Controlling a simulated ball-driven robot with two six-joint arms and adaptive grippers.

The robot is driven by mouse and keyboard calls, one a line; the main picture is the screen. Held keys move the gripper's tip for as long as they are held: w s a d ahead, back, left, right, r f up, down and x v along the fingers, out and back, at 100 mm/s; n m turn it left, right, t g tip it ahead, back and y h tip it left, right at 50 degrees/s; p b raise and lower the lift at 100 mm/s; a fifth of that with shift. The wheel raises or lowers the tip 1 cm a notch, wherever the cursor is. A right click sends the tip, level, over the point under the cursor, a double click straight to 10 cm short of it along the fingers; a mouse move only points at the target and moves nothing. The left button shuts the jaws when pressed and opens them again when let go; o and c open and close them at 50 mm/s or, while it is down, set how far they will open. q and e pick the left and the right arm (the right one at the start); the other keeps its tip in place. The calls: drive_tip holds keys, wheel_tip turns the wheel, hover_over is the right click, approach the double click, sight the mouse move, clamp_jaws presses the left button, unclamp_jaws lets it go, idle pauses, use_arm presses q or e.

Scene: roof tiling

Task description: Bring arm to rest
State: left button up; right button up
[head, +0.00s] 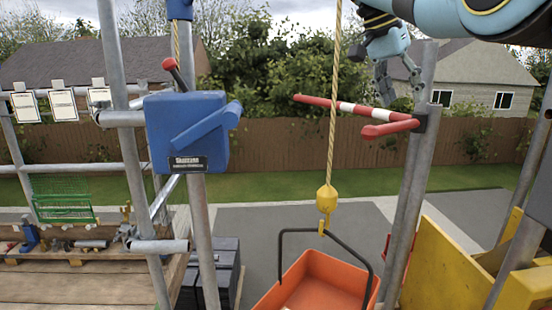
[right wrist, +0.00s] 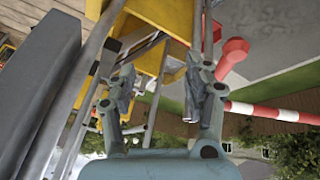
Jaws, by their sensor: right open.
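My right gripper (head: 402,92) hangs from my blue arm at the upper right of the head view, fingers pointing down. In the right wrist view its two grey fingers (right wrist: 160,85) are spread wide with nothing between them. It is open and empty. In the head view it appears just above the red-and-white bar (head: 347,106), close to a grey scaffold pole (head: 415,150); I cannot tell whether it touches either. The bar also shows to the right of the fingers in the right wrist view (right wrist: 262,111). My left gripper is not in view.
An orange tub (head: 318,280) hangs by a black handle from a yellow hook (head: 326,197) on a rope. A blue winch box (head: 187,132) is on the left pole. A wooden deck (head: 80,288) lies lower left; a yellow structure (head: 440,270) stands lower right.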

drive_tip(key=s+d+f+n+y, duration=0.15)
drive_tip(key=s+f, duration=0.25)
drive_tip(key=f, duration=0.8)
drive_tip(key=s+d+f+n, duration=0.15)
drive_tip(key=s+f, duration=0.25)
drive_tip(key=f, duration=0.8)
drive_tip(key=s+d+f+n+t, duration=0.1)
drive_tip(key=s+f+n, duration=0.1)
drive_tip(key=s+f, duration=0.6)
drive_tip(key=s+f+n+y, duration=0.2)
drive_tip(key=s+f+n, duration=0.1)
drive_tip(key=s, duration=1.2)
drive_tip(key=s+a+r+n+t, duration=0.1)
drive_tip(key=s+r+n, duration=0.15)
drive_tip(key=s, duration=0.55)
drive_tip(key=s+a+r+n, duration=0.1)
drive_tip(key=s+r, duration=0.2)
drive_tip(key=s, duration=0.5)
wheel_tip(320, 180, down, 27)
drive_tip(key=s+d, duration=0.2)
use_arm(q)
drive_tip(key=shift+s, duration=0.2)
use_arm(e)
drive_tip(key=s+d+f+g, duration=0.1)
drive_tip(key=s+f+g, duration=0.1)
drive_tip(key=s+f, duration=1.3)
drive_tip(key=s, duration=0.3)
drive_tip(key=shift+d+f+y, duration=0.15)
drive_tip(key=shift+f+y, duration=0.05)
drive_tip(key=shift+y, duration=0.15)
